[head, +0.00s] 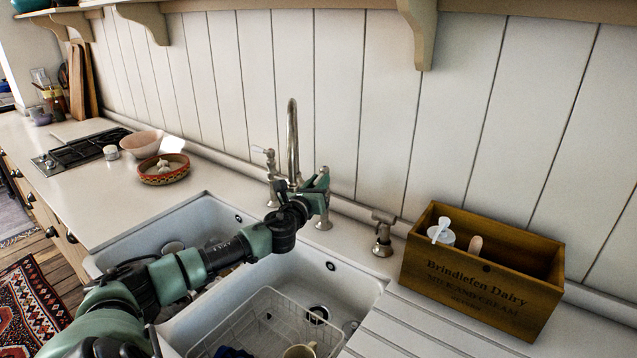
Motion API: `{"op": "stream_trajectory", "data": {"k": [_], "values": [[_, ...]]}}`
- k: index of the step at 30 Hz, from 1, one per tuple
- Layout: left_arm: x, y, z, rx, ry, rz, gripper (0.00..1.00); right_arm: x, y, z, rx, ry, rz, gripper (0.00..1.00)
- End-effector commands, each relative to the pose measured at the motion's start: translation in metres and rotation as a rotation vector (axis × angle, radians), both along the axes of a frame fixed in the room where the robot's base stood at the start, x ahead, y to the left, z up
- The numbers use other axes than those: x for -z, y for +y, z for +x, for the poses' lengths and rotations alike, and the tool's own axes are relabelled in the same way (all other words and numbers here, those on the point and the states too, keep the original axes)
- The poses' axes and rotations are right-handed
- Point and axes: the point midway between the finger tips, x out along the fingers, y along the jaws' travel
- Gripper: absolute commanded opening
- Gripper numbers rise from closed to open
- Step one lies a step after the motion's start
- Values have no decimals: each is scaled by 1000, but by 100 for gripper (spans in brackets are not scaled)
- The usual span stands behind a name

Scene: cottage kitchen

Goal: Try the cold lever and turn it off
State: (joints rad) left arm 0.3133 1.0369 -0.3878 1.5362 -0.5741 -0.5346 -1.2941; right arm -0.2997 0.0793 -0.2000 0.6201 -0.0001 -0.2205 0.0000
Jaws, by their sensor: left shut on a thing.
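The metal bridge tap (292,135) stands behind the double sink, with a tall curved spout. Its left lever (263,151) shows clear of my arm. My left gripper (321,182) is at the tap's right-hand lever (324,170) and is shut on it. The gripper and wrist hide most of that lever and part of the tap's base. I cannot make out any water running from the spout. My right gripper is not in view.
The white double sink (367,290) holds a wire rack (262,318) and a mug (300,351). A wooden dairy crate (480,288) and a soap dispenser (383,235) stand right of the tap. A patterned bowl (163,177) and a pink bowl (142,143) stand left.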

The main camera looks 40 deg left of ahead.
Motion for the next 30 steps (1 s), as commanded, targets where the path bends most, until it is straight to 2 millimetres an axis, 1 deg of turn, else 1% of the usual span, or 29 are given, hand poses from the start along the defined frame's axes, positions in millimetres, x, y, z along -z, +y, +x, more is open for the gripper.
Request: {"op": "stream_trajectory", "data": {"k": [20,26,30], "values": [[-1,-1,0,-5,-1,-1,0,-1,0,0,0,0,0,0],[-3,-5,3,-60,-2,-4,0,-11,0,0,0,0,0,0],[-3,-10,6,-144,-1,-6,0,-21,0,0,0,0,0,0]]}}
